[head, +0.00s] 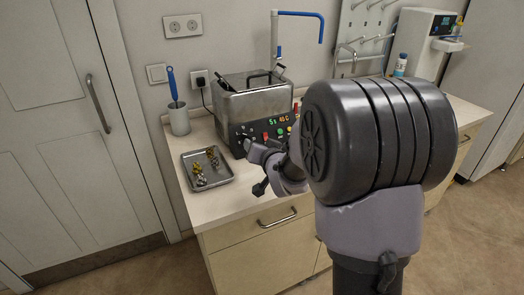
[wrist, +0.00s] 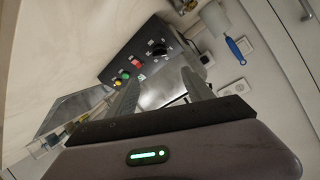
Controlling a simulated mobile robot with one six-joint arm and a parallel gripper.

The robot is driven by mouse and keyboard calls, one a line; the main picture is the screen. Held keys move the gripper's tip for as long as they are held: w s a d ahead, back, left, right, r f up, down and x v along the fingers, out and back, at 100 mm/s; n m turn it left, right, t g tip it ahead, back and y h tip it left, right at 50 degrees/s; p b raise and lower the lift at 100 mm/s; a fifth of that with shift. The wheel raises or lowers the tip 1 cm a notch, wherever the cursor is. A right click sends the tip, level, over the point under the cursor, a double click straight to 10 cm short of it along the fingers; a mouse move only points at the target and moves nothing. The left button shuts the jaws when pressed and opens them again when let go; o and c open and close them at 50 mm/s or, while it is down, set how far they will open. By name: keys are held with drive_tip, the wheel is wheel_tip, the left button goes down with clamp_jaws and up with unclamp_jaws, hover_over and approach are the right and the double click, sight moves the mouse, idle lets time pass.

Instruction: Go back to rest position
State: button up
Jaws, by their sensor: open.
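My gripper (head: 258,170) is in front of the control panel of the steel bath (head: 252,103), just right of the metal tray (head: 222,157). In the wrist view my gripper (wrist: 158,85) shows two separated fingers with nothing held between them. The bath's dark panel, with its knob and coloured buttons, lies beyond the fingers in the wrist view (wrist: 140,62). Several small brass and silver parts (head: 201,177) lie in the tray. My large dark arm joint hides the counter behind it in the head view.
A cup (head: 179,119) holding a blue-handled brush (head: 172,84) stands left of the bath. A peg rack (head: 364,25) hangs on the wall, and a white dispenser (head: 423,45) stands at the back right. The counter's front left (head: 205,208) is bare.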

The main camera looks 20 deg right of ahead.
drive_tip(key=shift+w, duration=0.1)
drive_tip(key=s+a+r+g, duration=0.2)
drive_tip(key=s+a+r, duration=0.1)
drive_tip(key=s, duration=0.3)
drive_tip(key=s+a+r+g, duration=0.1)
drive_tip(key=s+a+r, duration=0.15)
drive_tip(key=s, duration=0.35)
drive_tip(key=s+a+g+y, duration=0.1)
drive_tip(key=s+a, duration=0.3)
drive_tip(key=s, duration=0.4)
drive_tip(key=s+a+f+n+g+y, duration=0.1)
drive_tip(key=s+a+g, duration=0.1)
drive_tip(key=s+a, duration=0.2)
drive_tip(key=s+a+n+g+y, duration=0.1)
drive_tip(key=s+a, duration=0.3)
drive_tip(key=s, duration=0.7)
drive_tip(key=shift+s+f+g+y, duration=0.3)
drive_tip(key=shift+f+g+y, duration=0.1)
drive_tip(key=shift+y, duration=0.2)
